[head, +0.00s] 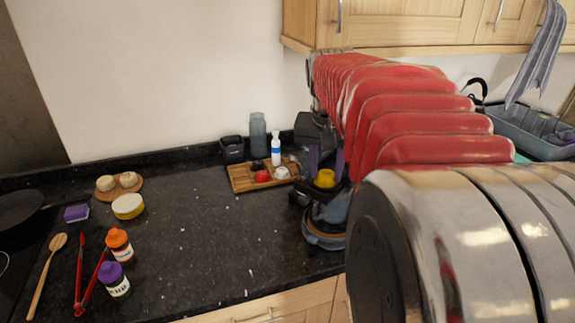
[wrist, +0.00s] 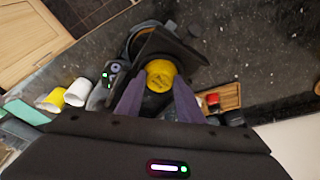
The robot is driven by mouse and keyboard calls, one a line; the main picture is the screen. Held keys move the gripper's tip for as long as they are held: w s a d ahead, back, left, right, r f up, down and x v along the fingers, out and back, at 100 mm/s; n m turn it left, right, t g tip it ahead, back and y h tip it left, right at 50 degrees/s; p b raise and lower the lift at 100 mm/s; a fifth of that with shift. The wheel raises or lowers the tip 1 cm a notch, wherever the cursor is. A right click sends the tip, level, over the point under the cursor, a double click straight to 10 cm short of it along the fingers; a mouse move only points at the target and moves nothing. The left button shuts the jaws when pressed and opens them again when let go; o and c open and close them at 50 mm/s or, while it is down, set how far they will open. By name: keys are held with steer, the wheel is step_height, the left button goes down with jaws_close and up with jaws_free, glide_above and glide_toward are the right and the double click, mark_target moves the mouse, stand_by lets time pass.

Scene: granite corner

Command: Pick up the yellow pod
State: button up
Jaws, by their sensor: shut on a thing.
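The yellow pod (head: 325,179) is between the purple fingers of my gripper (head: 326,168), held up in front of the dark coffee machine (head: 325,236). In the wrist view the yellow pod (wrist: 160,73) sits at the tips of the two purple fingers, and my gripper (wrist: 160,86) is shut on it. The coffee machine (wrist: 140,38) lies just beyond the pod there. My arm hides part of the machine in the head view, so I cannot tell how far apart pod and machine are.
Jars, tongs and a wooden spoon (head: 47,275) lie far left. The middle of the black counter is clear.

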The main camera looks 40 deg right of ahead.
mark_target(324, 175)
steer(key=shift+a+f, duration=0.2)
steer(key=shift+f, duration=0.3)
jaws_close()
steer(key=shift+r, duration=0.1)
step_height(324, 175, up, 10)
steer(key=shift+d+r, duration=0.15)
steer(key=shift+w, duration=0.15)
